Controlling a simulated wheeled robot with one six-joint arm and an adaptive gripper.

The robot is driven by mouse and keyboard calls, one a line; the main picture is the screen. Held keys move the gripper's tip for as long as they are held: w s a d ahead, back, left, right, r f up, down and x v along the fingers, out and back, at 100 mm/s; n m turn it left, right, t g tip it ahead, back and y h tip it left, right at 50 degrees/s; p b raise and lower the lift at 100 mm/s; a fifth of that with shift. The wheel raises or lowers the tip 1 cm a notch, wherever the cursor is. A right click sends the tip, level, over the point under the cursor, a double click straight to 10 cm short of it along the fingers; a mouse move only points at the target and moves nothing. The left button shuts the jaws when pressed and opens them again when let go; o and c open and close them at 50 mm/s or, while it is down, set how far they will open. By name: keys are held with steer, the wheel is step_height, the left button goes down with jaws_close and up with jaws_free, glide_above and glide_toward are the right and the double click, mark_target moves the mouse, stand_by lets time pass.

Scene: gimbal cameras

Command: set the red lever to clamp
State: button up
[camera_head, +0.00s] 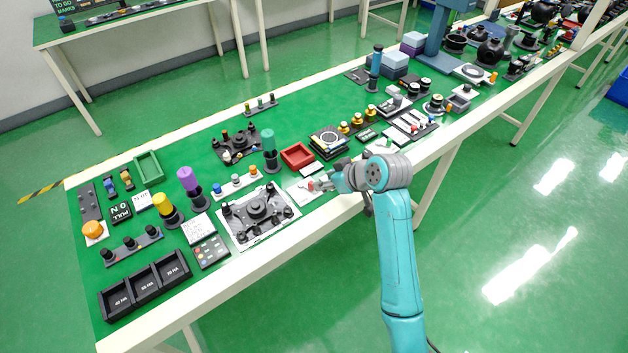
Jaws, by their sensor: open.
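A small red part, which looks like the red lever (311,186), shows on a whitish plate (299,194) near the front edge of the table. My gripper (325,183) is low over the right side of this plate, just right of the red part. It is open. At this size I cannot tell whether its fingers touch the lever or stand around it. The lever's setting and any label for clamp are too small to read. My gripper and wrist hide the plate's right side.
A red tray (298,147) stands just behind the plate. A grey fixture with knobs (241,230) lies to the left, and a dark green cylinder (269,163) stands behind it. A square black device (328,149) is behind my gripper. The green floor in front of the table is clear.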

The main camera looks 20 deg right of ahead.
mark_target(311, 183)
steer(key=x, duration=0.8)
steer(key=shift+w+a+f, duration=0.1)
steer(key=shift+w+f, duration=0.1)
jaws_close()
